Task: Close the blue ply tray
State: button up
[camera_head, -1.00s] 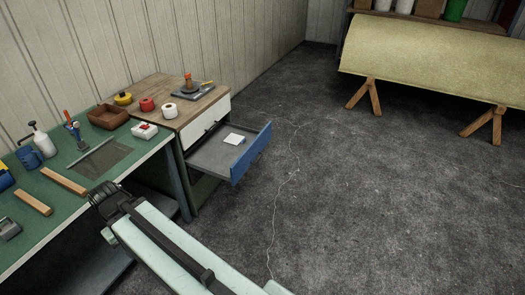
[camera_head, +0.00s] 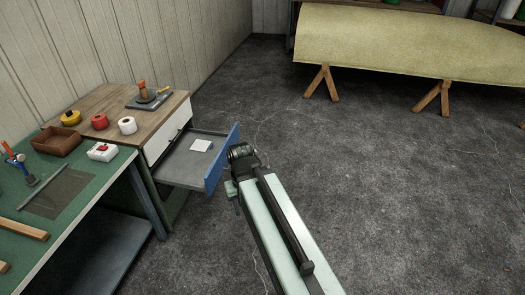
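The blue ply tray (camera_head: 222,160) is a drawer with a blue front and grey inside, pulled well out of the wooden-topped cabinet. A small white block or pad (camera_head: 201,146) lies in it. My gripper (camera_head: 240,153) is at the end of my pale green arm, just right of the blue front in the picture. I cannot tell whether it touches the front. Its fingers are too small and dark to show whether they are open or shut.
The cabinet top (camera_head: 125,106) holds tape rolls and a tool on a plate. A green workbench (camera_head: 95,200) with tools and wood strips stands at the left. A yellowish hull mould (camera_head: 400,45) rests on wooden trestles at the back. The floor (camera_head: 370,190) between is clear.

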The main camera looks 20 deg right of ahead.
aim_at(178, 166)
jog(key=z, duration=0.1)
jog(key=i, duration=1)
jog(key=u, duration=0.05)
jog(key=k, duration=0.5)
jog(key=u, duration=0.55)
jog(key=i, duration=1.25)
jog(key=u, duration=0.3)
